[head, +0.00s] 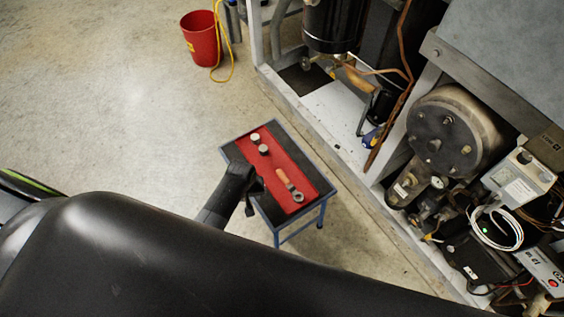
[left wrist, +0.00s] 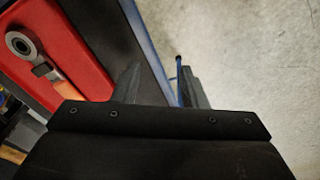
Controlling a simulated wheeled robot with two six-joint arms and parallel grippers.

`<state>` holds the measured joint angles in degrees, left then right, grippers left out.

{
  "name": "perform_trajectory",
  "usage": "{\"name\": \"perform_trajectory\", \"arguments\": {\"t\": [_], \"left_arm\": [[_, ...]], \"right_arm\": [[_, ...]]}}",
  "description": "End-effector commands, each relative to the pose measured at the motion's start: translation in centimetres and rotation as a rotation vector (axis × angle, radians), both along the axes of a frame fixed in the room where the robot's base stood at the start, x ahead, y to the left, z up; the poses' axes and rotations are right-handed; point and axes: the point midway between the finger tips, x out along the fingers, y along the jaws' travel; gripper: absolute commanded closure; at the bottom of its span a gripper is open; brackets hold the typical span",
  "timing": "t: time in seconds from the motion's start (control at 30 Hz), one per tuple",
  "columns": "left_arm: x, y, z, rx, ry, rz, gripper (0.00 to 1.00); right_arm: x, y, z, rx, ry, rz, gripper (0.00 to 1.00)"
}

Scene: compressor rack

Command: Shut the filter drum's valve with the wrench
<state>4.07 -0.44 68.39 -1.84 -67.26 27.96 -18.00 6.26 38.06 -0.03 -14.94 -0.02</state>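The wrench (head: 291,187) has a ring head and an orange handle. It lies on the red mat (head: 270,158) of a small blue-legged table (head: 229,153); it also shows in the left wrist view (left wrist: 22,43), left of the fingers. My left gripper (head: 257,187) is at the table's near left edge, apart from the wrench; its fingers (left wrist: 160,85) stand apart with nothing between them. A black upright drum (head: 333,22), perhaps the filter drum, hangs in the rack, with small fittings below it. Its valve handle cannot be made out clearly. My right gripper is out of view.
Two small round pieces (head: 263,149) lie on the mat's far end. The rack's pale frame (head: 310,118) runs behind the table. A large round compressor (head: 450,130), cables and boxes fill the right. A red bucket (head: 201,38) stands at the back. The left floor is clear.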

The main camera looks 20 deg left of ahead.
Motion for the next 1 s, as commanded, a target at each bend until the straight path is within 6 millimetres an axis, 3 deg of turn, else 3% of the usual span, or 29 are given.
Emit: {"name": "perform_trajectory", "arguments": {"t": [0.03, 0.2, 0.4, 0.6, 0.73, 1.0], "left_arm": [[1.9, -1.0, 0.6, -0.009, 0.002, 0.024, 0.61], [6.8, -4.2, 3.4, -0.03, 0.035, 0.125, 0.61], [10.8, -7.1, 6.8, -0.034, 0.073, 0.221, 0.61], [11.6, -7.9, 7.3, -0.032, 0.086, 0.251, 0.61], [11.6, -7.8, 5.9, -0.032, 0.086, 0.251, 0.61], [11.6, -7.8, 3.0, -0.032, 0.085, 0.25, 0.61]], "right_arm": [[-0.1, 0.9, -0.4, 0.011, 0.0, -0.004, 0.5], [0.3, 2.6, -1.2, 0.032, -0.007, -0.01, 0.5], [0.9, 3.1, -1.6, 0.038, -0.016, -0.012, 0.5], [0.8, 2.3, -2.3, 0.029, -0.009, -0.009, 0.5], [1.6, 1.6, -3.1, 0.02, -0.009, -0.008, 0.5], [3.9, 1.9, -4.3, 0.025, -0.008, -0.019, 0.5]]}}
